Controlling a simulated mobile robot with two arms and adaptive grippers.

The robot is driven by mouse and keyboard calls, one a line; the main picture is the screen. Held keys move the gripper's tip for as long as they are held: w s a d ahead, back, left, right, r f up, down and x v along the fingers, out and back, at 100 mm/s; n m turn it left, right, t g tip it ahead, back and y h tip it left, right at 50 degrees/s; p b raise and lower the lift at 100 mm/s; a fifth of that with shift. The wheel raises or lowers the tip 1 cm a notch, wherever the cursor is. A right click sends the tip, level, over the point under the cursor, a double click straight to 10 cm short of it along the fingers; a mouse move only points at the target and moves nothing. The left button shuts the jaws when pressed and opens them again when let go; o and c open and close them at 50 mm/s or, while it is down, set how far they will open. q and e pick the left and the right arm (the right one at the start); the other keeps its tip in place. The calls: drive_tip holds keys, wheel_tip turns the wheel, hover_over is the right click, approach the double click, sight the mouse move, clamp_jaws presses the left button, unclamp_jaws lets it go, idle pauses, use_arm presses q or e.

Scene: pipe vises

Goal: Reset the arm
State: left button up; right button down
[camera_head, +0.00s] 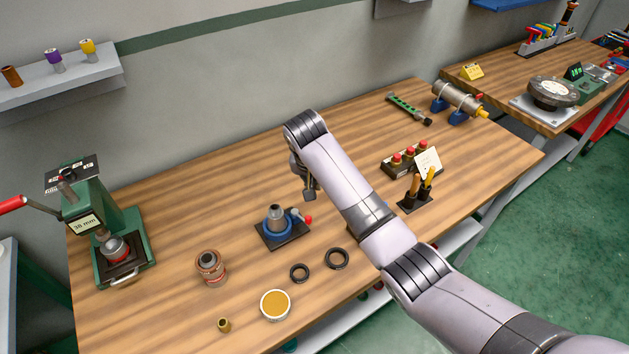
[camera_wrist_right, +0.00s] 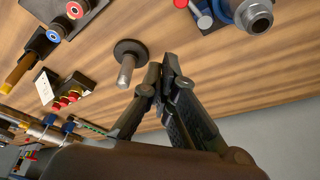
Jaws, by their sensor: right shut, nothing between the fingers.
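My right arm (camera_head: 345,180) reaches in from the lower right of the head view, across the wooden bench, and bends down at its far end. My right gripper (camera_head: 309,194) hangs over the middle of the bench, partly hidden by the arm. In the right wrist view its fingers (camera_wrist_right: 167,72) are shut with nothing between them. Beside the fingertips, a grey peg on a round dark base (camera_wrist_right: 126,68) appears apart from them. My left gripper is not in view.
A blue-ringed vise (camera_head: 277,222) stands left of the gripper, and a green press (camera_head: 110,240) is at the far left. Black rings (camera_head: 337,258) and a tin (camera_head: 275,305) lie in front. A tool holder (camera_head: 413,202) stands right of my arm. The bench's back left is clear.

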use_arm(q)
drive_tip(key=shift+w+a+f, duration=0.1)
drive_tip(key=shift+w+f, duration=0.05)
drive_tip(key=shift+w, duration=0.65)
use_arm(e)
drive_tip(key=shift+v, duration=0.8)
drive_tip(key=shift+w+a, duration=0.1)
drive_tip(key=shift+w, duration=0.05)
